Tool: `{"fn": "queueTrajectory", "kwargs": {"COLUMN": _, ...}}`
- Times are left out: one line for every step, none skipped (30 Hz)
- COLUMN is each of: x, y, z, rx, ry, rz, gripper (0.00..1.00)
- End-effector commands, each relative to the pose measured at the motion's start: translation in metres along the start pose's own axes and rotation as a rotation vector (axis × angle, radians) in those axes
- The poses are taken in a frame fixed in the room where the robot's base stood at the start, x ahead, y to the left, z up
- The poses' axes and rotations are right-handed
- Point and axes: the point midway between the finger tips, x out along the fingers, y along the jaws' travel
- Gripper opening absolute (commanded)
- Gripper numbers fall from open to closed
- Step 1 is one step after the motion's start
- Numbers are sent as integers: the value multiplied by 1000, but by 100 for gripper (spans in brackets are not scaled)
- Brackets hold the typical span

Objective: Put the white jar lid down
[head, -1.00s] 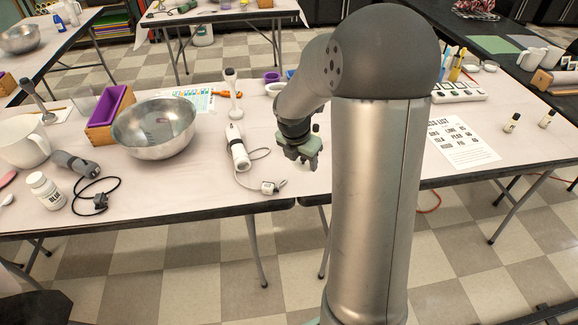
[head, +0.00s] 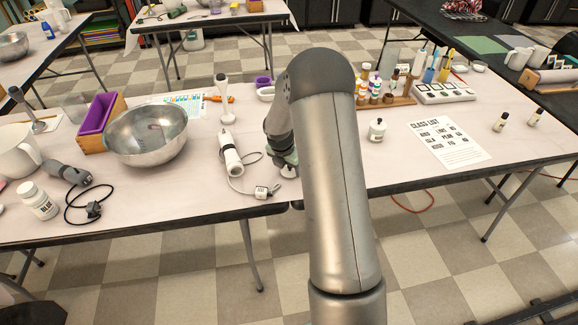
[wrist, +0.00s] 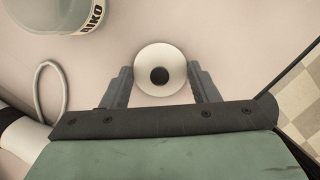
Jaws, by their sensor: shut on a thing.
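The white jar lid (wrist: 147,72) is round with a dark spot at its centre. In the wrist view it lies between the two fingers of my gripper (wrist: 162,88), which is shut on it. In the head view my gripper (head: 285,160) is low over the front of the table, and a pale bit of the lid (head: 288,172) shows beneath it. Whether the lid touches the tabletop is hard to tell.
A white hand blender (head: 230,153) and its cable lie just left of my gripper. A labelled container (wrist: 84,18) stands at the wrist view's upper left. A steel bowl (head: 147,135) is further left. The table's front edge (head: 245,207) is close by.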

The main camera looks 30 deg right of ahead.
Motion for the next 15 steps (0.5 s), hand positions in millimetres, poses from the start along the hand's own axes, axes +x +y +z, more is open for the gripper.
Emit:
{"fn": "queueTrajectory", "kwargs": {"x": -1, "y": 0, "z": 0, "rx": 0, "ry": -1, "rz": 1, "gripper": 33}}
{"fn": "queueTrajectory", "kwargs": {"x": -1, "y": 0, "z": 0, "rx": 1, "ry": -1, "rz": 1, "gripper": 33}}
{"fn": "queueTrajectory", "kwargs": {"x": -1, "y": 0, "z": 0, "rx": 1, "ry": -1, "rz": 1, "gripper": 33}}
{"fn": "queueTrajectory", "kwargs": {"x": -1, "y": 0, "z": 0, "rx": 1, "ry": -1, "rz": 0, "gripper": 33}}
{"fn": "queueTrajectory", "kwargs": {"x": 0, "y": 0, "z": 0, "rx": 1, "ry": 0, "rz": 0, "gripper": 33}}
{"fn": "queueTrajectory", "kwargs": {"x": 1, "y": 0, "z": 0, "rx": 1, "ry": 0, "rz": 0, "gripper": 33}}
{"fn": "queueTrajectory", "kwargs": {"x": 2, "y": 0, "z": 0, "rx": 1, "ry": 0, "rz": 0, "gripper": 33}}
{"fn": "queueTrajectory", "kwargs": {"x": 3, "y": 0, "z": -1, "rx": 0, "ry": 0, "rz": 0, "gripper": 33}}
{"fn": "queueTrajectory", "kwargs": {"x": 2, "y": 0, "z": -1, "rx": 1, "ry": 0, "rz": 0, "gripper": 60}}
{"fn": "queueTrajectory", "kwargs": {"x": 2, "y": 0, "z": 0, "rx": 1, "ry": 0, "rz": 0, "gripper": 68}}
{"fn": "queueTrajectory", "kwargs": {"x": 2, "y": 0, "z": 0, "rx": 1, "ry": 0, "rz": 0, "gripper": 76}}
{"fn": "queueTrajectory", "kwargs": {"x": 2, "y": 0, "z": 0, "rx": 1, "ry": 0, "rz": 0, "gripper": 76}}
{"fn": "queueTrajectory", "kwargs": {"x": 2, "y": 0, "z": 0, "rx": 1, "ry": 0, "rz": 0, "gripper": 76}}
{"fn": "queueTrajectory", "kwargs": {"x": 2, "y": 0, "z": 0, "rx": 1, "ry": 0, "rz": 0, "gripper": 76}}
{"fn": "queueTrajectory", "kwargs": {"x": 2, "y": 0, "z": 0, "rx": 1, "ry": 0, "rz": 0, "gripper": 76}}
